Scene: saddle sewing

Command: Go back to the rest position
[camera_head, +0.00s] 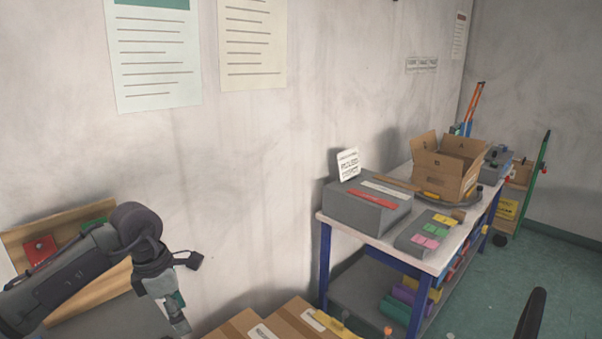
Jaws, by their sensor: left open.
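My left gripper (178,312) hangs at the lower left at the end of my dark arm, pointing down. It is open, and I see nothing between its fingers. It is in front of the wall, to the left of some cardboard boxes (285,322) at the bottom edge. A dark curved piece shows at the lower right edge; I cannot tell what it is. My right gripper does not show.
A wooden board (75,310) with red and green pieces stands behind my left arm. A blue-legged table (345,221) on the right bears a grey box (365,212) and an open carton (440,175). Green floor (535,275) is clear at the right.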

